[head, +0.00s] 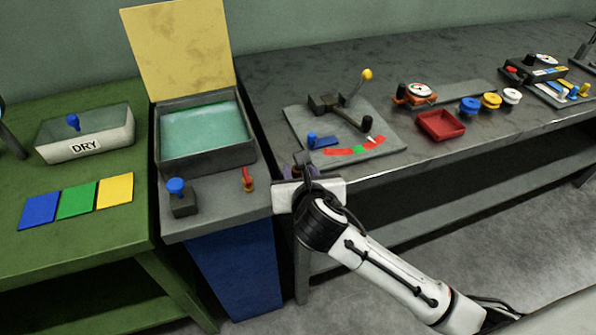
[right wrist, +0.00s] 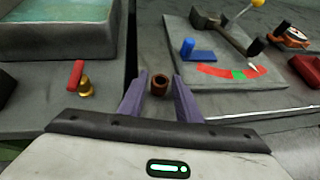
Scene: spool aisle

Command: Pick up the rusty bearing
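The rusty bearing (right wrist: 159,84) is a small brown ring with a dark hole, on the grey bench top near its front left corner. In the right wrist view it sits between the two purple fingers of my right gripper (right wrist: 160,76), which is open, with a gap showing on each side of the ring. In the head view my right gripper (head: 302,170) reaches over the bench's front left corner, and its hand and fingers hide the bearing. My left gripper is not in view.
A grey plate with a lever (head: 366,122) and a blue block (head: 323,141) lies just behind the gripper. A wash basin (head: 207,165) with a raised yellow lid stands left, with a red-handled brass piece (head: 248,181) in front. A red tray (head: 441,125) lies right.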

